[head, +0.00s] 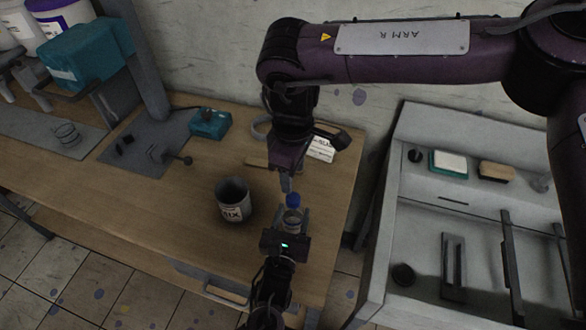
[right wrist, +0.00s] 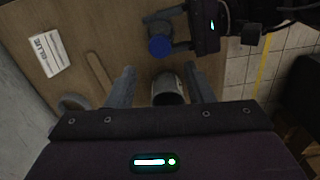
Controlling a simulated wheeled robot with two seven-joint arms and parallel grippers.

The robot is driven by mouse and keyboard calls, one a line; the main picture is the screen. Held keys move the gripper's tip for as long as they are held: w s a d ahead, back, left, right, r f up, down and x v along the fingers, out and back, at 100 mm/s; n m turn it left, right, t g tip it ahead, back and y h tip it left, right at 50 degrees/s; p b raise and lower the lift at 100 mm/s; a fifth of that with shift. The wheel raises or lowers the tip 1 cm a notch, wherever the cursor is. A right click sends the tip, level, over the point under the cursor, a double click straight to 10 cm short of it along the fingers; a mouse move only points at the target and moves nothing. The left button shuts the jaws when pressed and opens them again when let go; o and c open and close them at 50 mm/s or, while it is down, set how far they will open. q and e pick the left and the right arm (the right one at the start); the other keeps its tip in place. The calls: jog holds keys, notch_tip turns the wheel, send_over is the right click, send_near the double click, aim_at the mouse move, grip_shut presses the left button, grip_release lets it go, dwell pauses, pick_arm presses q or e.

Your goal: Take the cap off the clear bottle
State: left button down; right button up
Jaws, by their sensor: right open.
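The clear bottle (head: 292,222) stands near the front right of the wooden bench, with its blue cap (head: 293,201) on top. The cap also shows from above in the right wrist view (right wrist: 160,46). My left gripper (head: 290,228) has its fingers on both sides of the bottle's body and looks shut on it. My right gripper (head: 287,184) is open and empty, pointing down just above and behind the cap. In the right wrist view its fingers (right wrist: 160,86) are spread, and the cap lies beyond their tips, not between them.
A grey can marked MIX (head: 233,201) stands left of the bottle. Behind are a white glue box (head: 321,148), a flat wooden stick (head: 256,162), a tape-like ring (head: 262,129) and a teal box (head: 209,123). A grey sink unit (head: 390,240) stands right of the bench.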

aim_at(293, 197)
jog(key=m, duration=0.3)
jog(key=shift+f+m, duration=0.15)
jog(key=shift+m, duration=0.15)
notch_tip(293, 197, down, 8)
jog(key=shift+r, duration=0.15)
